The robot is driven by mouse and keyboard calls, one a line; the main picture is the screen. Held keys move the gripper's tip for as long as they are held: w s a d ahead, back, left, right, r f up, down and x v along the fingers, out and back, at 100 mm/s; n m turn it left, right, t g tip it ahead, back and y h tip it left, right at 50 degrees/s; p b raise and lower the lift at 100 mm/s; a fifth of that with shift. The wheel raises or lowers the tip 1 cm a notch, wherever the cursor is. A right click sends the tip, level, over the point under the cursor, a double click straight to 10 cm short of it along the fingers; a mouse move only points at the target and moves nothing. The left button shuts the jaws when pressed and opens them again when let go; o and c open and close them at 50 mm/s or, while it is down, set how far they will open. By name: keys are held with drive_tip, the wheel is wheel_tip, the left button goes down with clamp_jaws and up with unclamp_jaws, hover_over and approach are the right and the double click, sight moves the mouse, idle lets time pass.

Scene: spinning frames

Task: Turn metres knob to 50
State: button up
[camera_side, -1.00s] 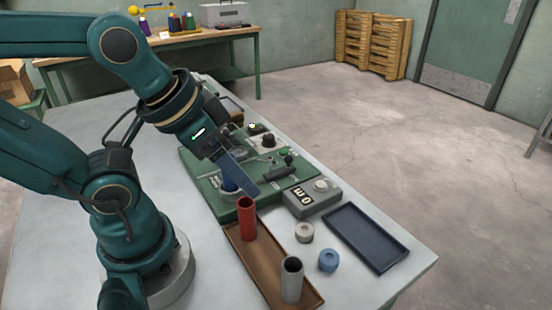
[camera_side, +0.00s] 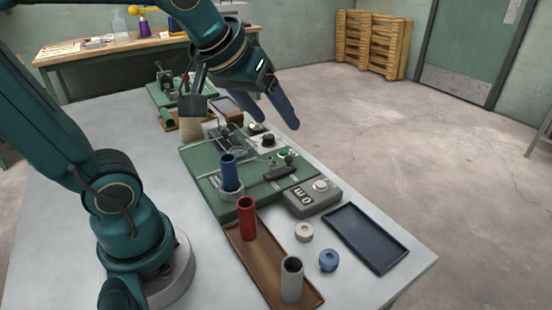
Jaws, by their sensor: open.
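A grey box (camera_side: 303,203) with a small lit display sits at the right front of the green machine base. A pale round knob (camera_side: 320,185) is on its top; its marking is too small to read. A dark round knob (camera_side: 268,139) is on a light plate farther back on the green base. I cannot read which knob is marked metres. My gripper (camera_side: 279,122) is open and empty, raised above the back right of the green base, its two blue fingers pointing down and right, apart from both knobs.
A blue tube (camera_side: 230,172) stands upright on the green base (camera_side: 205,186). A brown tray (camera_side: 262,274) holds a red tube (camera_side: 247,219) and a grey tube (camera_side: 292,280). Two rings (camera_side: 304,232) (camera_side: 329,260) and an empty dark tray (camera_side: 365,237) lie at right. The left table surface is clear.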

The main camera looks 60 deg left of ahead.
drive_tip(key=w+a+f+n+g+y, duration=0.1)
drive_tip(key=w+a+n, duration=0.3)
drive_tip(key=w+a, duration=0.3)
drive_tip(key=n+g+y, duration=0.1)
drive_tip(key=n+g, duration=0.2)
hover_over(268, 136)
drive_tip(key=s+d, duration=0.1)
drive_tip(key=d, duration=0.1)
drive_tip(key=f, duration=1.1)
drive_tip(key=shift+s+d+f, duration=0.1)
drive_tip(key=shift+d, duration=0.1)
drive_tip(key=shift+a+f, duration=0.2)
drive_tip(key=shift+f, duration=0.15)
drive_tip(key=shift+x, duration=2.2)
clamp_jaws()
